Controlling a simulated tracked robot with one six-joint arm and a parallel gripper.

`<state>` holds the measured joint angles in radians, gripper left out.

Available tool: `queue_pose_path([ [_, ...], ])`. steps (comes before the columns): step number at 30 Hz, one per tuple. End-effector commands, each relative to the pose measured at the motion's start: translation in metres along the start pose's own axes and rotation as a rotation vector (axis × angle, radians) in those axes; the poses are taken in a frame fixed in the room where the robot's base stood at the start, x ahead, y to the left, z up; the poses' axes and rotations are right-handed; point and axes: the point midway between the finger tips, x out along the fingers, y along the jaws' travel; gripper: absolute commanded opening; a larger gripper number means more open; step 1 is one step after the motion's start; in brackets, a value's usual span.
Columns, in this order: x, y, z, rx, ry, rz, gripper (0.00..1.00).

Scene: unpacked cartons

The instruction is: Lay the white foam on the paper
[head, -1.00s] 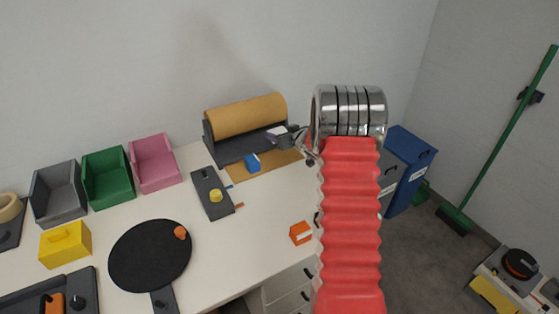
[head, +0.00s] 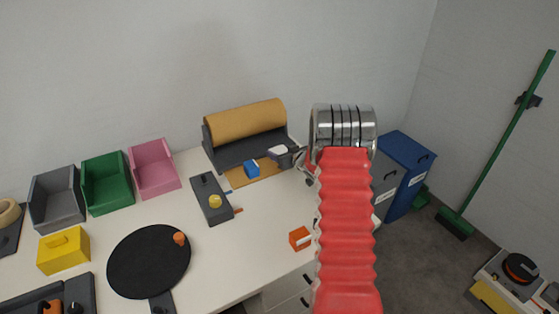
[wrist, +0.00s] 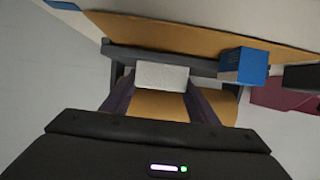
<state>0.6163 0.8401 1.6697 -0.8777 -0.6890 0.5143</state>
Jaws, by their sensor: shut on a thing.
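My gripper (head: 284,153) is shut on the white foam (head: 277,151), a small pale block that shows between the two fingers in the wrist view (wrist: 162,75). The brown paper (head: 264,173) is a flat sheet in front of the roll holder. In the head view the foam appears just over the paper's back part, close to the holder's front. I cannot tell the exact gap below it. In the wrist view the paper (wrist: 190,35) is a strip beyond the fingers, and the foam overlaps the holder's dark bar.
A blue block (head: 251,169) sits at the paper's left part. The dark holder (head: 231,154) carries a brown roll (head: 245,120) behind. The table's middle is clear.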

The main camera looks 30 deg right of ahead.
Motion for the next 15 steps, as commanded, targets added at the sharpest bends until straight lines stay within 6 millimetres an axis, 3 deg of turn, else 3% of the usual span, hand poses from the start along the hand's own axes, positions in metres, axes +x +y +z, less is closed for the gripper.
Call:
queue_pose_path([
  [8, 0.001, 0.0, 0.001, 0.0, 0.0, 0.0, 0.33],
  [15, 0.011, 0.0, 0.027, 0.002, -0.003, 0.0, 0.33],
])
